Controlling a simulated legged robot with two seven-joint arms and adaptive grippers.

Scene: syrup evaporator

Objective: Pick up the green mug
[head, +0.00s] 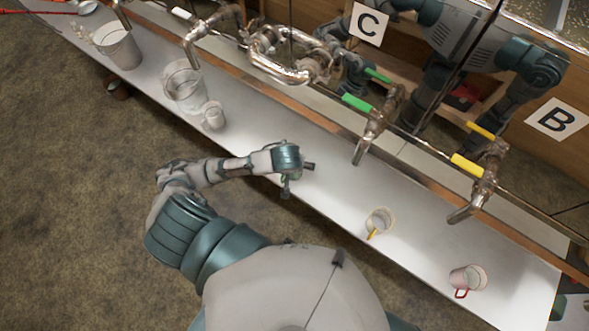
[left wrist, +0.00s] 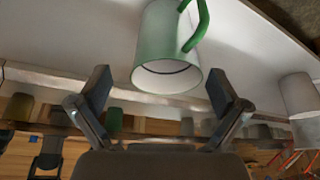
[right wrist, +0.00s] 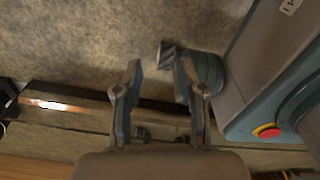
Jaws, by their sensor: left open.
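The green mug (left wrist: 165,45) shows in the left wrist view, upside down in the picture, with its rim toward me and its green handle at the upper right. My left gripper (left wrist: 160,75) is open, its fingers apart on either side of the mug's rim end; I cannot tell whether they touch it. In the head view my left gripper (head: 298,177) is over the white counter's near edge and hides most or all of the mug. My right gripper (right wrist: 158,66) is open and empty over the floor, out of the head view.
The white counter (head: 335,190) carries a yellow-handled mug (head: 379,221) and a red-handled mug (head: 467,278) to the right. A white mug (head: 213,116), a large clear jug (head: 183,86) and a bucket (head: 119,46) stand to the left. Metal taps (head: 376,122) overhang the back.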

